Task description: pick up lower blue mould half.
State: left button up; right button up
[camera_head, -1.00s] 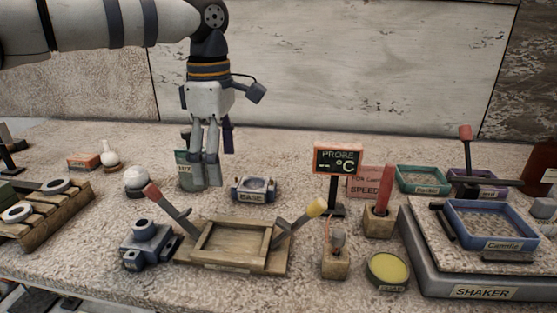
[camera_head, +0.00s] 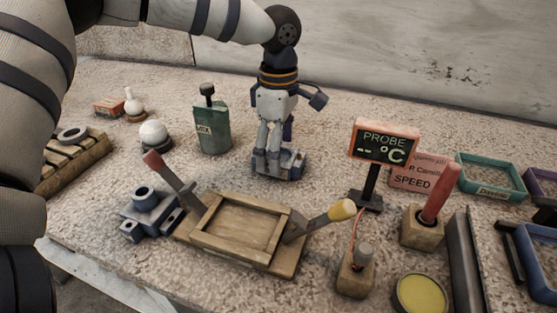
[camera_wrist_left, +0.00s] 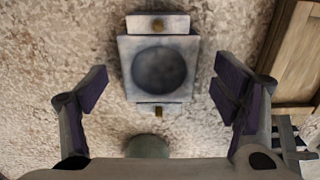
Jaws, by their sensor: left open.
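The lower blue mould half (camera_head: 290,163) is a squat blue-grey block standing on the stone bench behind the wooden frame. In the left wrist view the mould half (camera_wrist_left: 123,70) shows from above, with a round hollow and a brass-coloured pin at each end. My left gripper (camera_head: 268,152) is right at it, pointing down, and partly covers it in the head view. In the left wrist view my left gripper (camera_wrist_left: 165,90) has its fingers spread wide, with a gap on each side of the block. Nothing is held. My right gripper is not in view.
A wooden frame (camera_head: 240,258) with two upright handles lies in front. Another blue mould piece (camera_head: 148,215) is left of it. A green bottle (camera_head: 214,130) stands left of my gripper. The probe display (camera_head: 384,145) stands to the right. Bare bench lies behind the gripper.

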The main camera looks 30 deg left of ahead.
pick_arm(q)
jog(key=shift+f, duration=0.4)
jog(key=c, duration=1.4)
